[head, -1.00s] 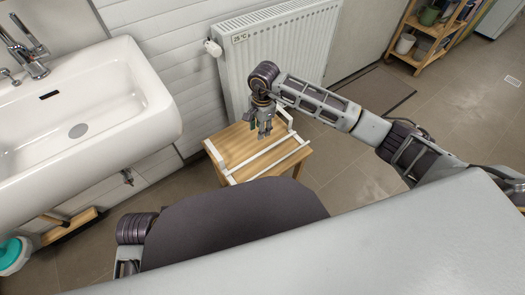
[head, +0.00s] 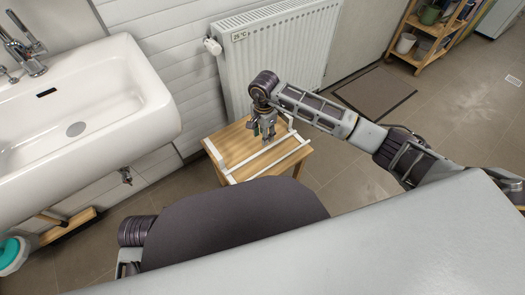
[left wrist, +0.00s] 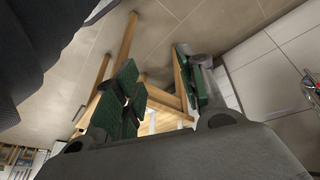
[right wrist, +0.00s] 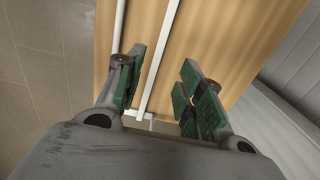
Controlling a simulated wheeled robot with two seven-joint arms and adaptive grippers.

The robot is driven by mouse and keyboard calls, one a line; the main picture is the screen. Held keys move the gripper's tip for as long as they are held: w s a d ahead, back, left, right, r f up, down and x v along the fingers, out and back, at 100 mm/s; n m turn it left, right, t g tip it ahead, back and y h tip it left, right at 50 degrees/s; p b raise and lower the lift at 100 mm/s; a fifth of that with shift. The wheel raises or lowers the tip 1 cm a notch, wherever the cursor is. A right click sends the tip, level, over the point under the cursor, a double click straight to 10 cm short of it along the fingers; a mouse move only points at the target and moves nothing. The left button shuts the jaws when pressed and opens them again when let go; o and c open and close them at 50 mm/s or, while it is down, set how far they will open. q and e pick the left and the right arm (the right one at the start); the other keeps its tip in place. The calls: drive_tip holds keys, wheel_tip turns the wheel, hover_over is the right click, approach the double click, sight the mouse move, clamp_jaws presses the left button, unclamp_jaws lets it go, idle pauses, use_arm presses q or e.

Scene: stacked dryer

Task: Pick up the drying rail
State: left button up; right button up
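The drying rail (head: 290,159) is a white frame of thin bars lying on a small wooden stool (head: 232,143) in front of the radiator. My right gripper (head: 264,139) points down over the rail. In the right wrist view my right gripper (right wrist: 160,90) is open, and one white bar of the rail (right wrist: 161,55) runs between its two green-padded fingers. A second bar passes beside the left finger. I cannot tell if any finger touches a bar. My left gripper (left wrist: 158,95) is open and empty in the left wrist view, low near the stool legs; the head view hides it.
A white sink (head: 90,115) stands at the left. The white radiator (head: 275,60) rises close behind the stool. A wooden shelf (head: 430,40) stands at the far right back. A dark mat (head: 375,93) lies on the open tiled floor at the right.

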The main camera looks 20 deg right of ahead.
sight(264, 150)
wheel_tip(264, 150, down, 4)
drive_tip(key=shift+r+b, duration=0.2)
drive_tip(key=shift+b, duration=0.2)
drive_tip(key=shift+f, duration=0.45)
use_arm(q)
drive_tip(key=f, duration=0.3)
drive_tip(key=shift+w+d+f, duration=0.1)
drive_tip(key=shift+d, duration=0.3)
use_arm(e)
drive_tip(key=shift+f, duration=0.1)
